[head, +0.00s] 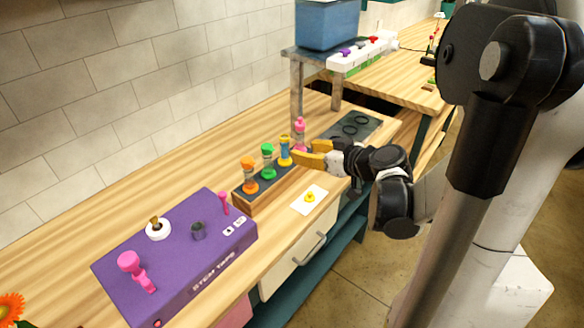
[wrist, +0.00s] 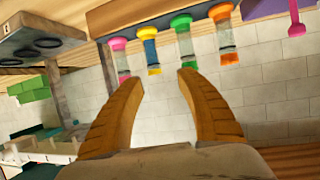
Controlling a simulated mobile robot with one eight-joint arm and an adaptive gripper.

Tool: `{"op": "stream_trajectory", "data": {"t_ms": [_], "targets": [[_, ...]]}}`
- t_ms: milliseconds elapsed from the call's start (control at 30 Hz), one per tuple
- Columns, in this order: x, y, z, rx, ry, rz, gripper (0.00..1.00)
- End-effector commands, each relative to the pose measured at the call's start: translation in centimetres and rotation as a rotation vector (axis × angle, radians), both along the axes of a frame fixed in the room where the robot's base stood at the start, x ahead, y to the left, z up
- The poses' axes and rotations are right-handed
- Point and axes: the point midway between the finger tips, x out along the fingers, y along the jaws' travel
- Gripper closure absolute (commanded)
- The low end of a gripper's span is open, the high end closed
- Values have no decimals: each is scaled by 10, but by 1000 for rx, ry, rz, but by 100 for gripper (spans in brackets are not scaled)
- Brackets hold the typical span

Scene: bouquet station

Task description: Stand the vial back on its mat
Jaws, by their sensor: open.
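Several clear vials with coloured ends stand upright in a row on a dark-topped wooden rack: orange (head: 250,175), green (head: 268,160), blue and yellow (head: 285,151) and pink (head: 299,133). They also show, upside down, along the top of the wrist view, from pink (wrist: 122,62) to orange (wrist: 225,36). A dark mat with several rings (head: 352,126) lies behind the rack; it also shows in the wrist view (wrist: 38,41). No vial stands on its visible part. My gripper (head: 309,154) has yellow fingers, open and empty, beside the pink and blue-yellow vials.
A purple stem tape box (head: 185,250) with pink knobs stands at the near left. A white card (head: 316,207) with a small yellow item lies before the rack. A raised shelf holds a blue bin (head: 326,25). A tiled wall runs behind the bench.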

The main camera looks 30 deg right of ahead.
Motion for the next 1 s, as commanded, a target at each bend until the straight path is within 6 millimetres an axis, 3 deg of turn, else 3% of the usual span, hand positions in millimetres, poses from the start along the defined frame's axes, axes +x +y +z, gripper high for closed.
{"op": "stream_trajectory", "data": {"t_ms": [167, 300, 400, 500, 633, 767, 1000], "targets": [[-18, 80, 3, 43, 199, 50, 56], [-58, 140, 3, 40, 386, 34, 56], [-93, 167, 4, 14, 481, -7, 56], [-123, 180, 6, -18, 536, -56, 56], [-149, 184, 8, -51, 561, -110, 56], [-160, 184, 10, -64, 565, -141, 56], [-161, 183, 11, -65, 565, -149, 56]]}}
